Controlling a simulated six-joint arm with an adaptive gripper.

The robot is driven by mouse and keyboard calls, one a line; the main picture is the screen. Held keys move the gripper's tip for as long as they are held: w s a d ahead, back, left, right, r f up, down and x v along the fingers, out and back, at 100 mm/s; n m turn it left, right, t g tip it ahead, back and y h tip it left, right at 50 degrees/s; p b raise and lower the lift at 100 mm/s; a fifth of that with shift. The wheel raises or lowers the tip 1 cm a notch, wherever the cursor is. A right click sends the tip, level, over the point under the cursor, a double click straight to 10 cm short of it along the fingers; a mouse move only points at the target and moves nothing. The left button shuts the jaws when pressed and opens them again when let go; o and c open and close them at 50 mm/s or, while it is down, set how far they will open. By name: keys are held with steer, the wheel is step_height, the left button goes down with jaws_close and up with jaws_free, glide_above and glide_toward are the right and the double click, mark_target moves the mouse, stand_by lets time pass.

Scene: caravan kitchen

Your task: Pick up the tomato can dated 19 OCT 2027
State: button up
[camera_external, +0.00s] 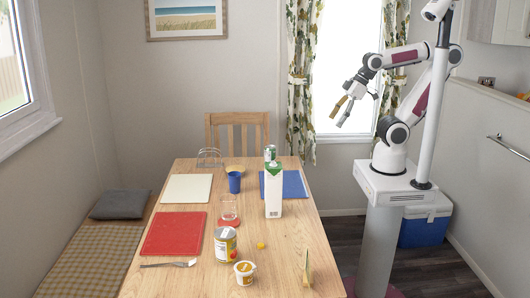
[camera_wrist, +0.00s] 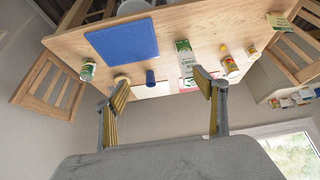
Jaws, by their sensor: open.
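A can with a yellow and red label (camera_external: 225,245) stands upright near the front middle of the table; it also shows in the wrist view (camera_wrist: 230,66). A green and white can (camera_external: 270,153) stands at the table's far side, partly behind a carton; the wrist view shows it at the left (camera_wrist: 88,70). No date is readable on either can, so I cannot tell which is dated 19 OCT 2027. My gripper (camera_external: 337,120) is open and empty, high beyond the table's right side. Its two fingers (camera_wrist: 160,80) are spread in the wrist view.
A tall white-green carton (camera_external: 273,190) stands between the cans. A blue cup (camera_external: 234,182), a glass (camera_external: 229,208), a small tub (camera_external: 245,272) and a wedge-shaped item (camera_external: 307,270) are also on the table (camera_external: 185,275). Flat red, white and blue mats lie there.

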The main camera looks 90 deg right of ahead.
steer(key=w+a+f+n+t+y, duration=0.15)
steer(key=w+a, duration=0.35)
steer(key=w, duration=0.5)
steer(key=w+a+f+n+t, duration=0.1)
steer(key=w+a+f, duration=0.3)
steer(key=w, duration=0.6)
steer(key=w+a+f+n+t+y, duration=0.1)
steer(key=w+a, duration=0.4)
steer(key=w, duration=0.6)
steer(key=n+t+y, duration=0.2)
steer(key=n+y, duration=0.1)
steer(key=y, duration=0.2)
glide_toward(226, 244)
steer(key=shift+w+d+f+h, duration=0.25)
steer(key=shift+w+d+f, duration=0.65)
steer(key=shift+d+f, duration=0.2)
steer(key=shift+x, duration=1.2)
